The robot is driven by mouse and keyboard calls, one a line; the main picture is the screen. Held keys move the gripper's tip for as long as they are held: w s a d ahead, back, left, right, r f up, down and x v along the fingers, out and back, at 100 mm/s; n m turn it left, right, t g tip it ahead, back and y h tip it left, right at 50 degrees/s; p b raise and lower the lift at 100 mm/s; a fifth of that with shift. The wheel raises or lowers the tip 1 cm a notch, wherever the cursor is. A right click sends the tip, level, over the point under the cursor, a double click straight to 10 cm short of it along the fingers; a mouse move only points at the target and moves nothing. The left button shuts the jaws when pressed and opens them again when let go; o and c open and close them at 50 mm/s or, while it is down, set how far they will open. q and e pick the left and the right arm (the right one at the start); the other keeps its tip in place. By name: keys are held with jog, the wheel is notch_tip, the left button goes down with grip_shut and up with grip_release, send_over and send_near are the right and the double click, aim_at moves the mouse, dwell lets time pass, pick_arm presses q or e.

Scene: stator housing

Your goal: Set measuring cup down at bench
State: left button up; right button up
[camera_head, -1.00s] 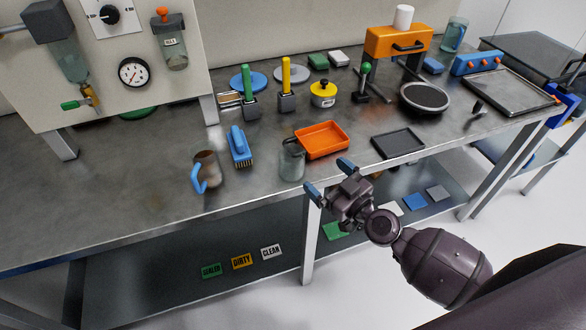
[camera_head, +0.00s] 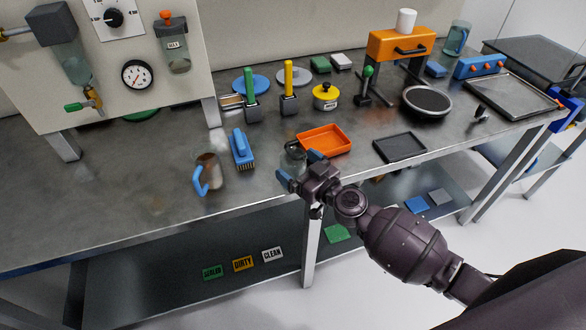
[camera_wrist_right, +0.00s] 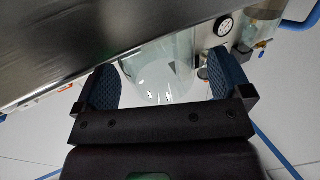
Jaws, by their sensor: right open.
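A clear glass cup (camera_head: 291,158) stands at the front edge of the bench (camera_head: 120,205), partly hidden by my right gripper (camera_head: 301,169). The gripper is open, with one blue fingertip on each side of the glass. In the right wrist view the clear glass (camera_wrist_right: 160,75) shows between the two spread fingers; I cannot tell whether they touch it. A cup with a blue handle and brownish, see-through walls (camera_head: 210,168) stands upright to the left on the bench. I cannot tell which one is the measuring cup. My left gripper is not in view.
An orange tray (camera_head: 325,139) lies just behind the glass, and a blue brush (camera_head: 241,148) is to the left. A dark tray (camera_head: 400,147) lies to the right. The bench's left front is clear. A lower shelf holds SEALED, DIRTY (camera_head: 243,263) and CLEAN labels.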

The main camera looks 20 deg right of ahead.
jog(key=shift+x, duration=1.05)
jog(key=c, duration=0.9)
jog(key=shift+c, duration=0.8)
jog(key=shift+r, duration=0.15)
